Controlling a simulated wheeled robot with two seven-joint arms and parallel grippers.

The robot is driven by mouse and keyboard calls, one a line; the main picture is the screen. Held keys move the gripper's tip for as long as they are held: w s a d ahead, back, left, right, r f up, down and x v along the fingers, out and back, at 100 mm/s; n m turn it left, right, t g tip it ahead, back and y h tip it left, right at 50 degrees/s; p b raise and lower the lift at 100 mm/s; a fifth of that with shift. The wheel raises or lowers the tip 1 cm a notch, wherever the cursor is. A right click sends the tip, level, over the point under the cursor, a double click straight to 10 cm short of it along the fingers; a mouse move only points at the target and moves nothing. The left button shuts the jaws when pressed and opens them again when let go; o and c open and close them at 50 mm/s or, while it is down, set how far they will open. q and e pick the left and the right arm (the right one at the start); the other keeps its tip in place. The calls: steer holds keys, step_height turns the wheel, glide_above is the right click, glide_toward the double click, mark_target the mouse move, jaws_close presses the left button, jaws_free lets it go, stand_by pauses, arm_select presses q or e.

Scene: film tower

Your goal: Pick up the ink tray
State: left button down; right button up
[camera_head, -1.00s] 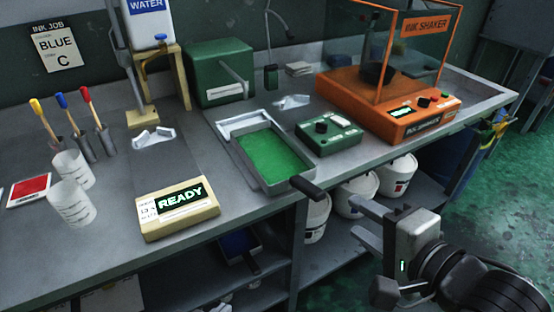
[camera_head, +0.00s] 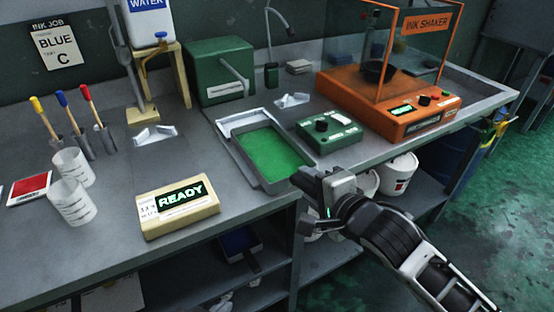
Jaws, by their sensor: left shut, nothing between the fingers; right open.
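The ink tray (camera_head: 284,184) is a grey metal tray with a bright green inside, lying on the workbench near its front edge. Its dark handle, at the near right corner, is now largely hidden by my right gripper (camera_head: 304,200). That gripper is open, its fingers pointing left at the handle over the bench's front edge. I cannot tell whether the fingers touch the handle. My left gripper is out of view.
A green control box (camera_head: 328,131) stands close right of the tray, with the orange ink shaker (camera_head: 400,115) beyond. A READY display box (camera_head: 178,208) and cups (camera_head: 72,202) stand left. White buckets (camera_head: 400,175) sit under the bench (camera_head: 110,245).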

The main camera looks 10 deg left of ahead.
steer(key=shift+w+a+f, duration=0.25)
steer(key=shift+w+a, duration=0.15)
steer(key=shift+w, duration=0.15)
jaws_close()
steer(key=shift+r, duration=0.1)
stand_by(0.9)
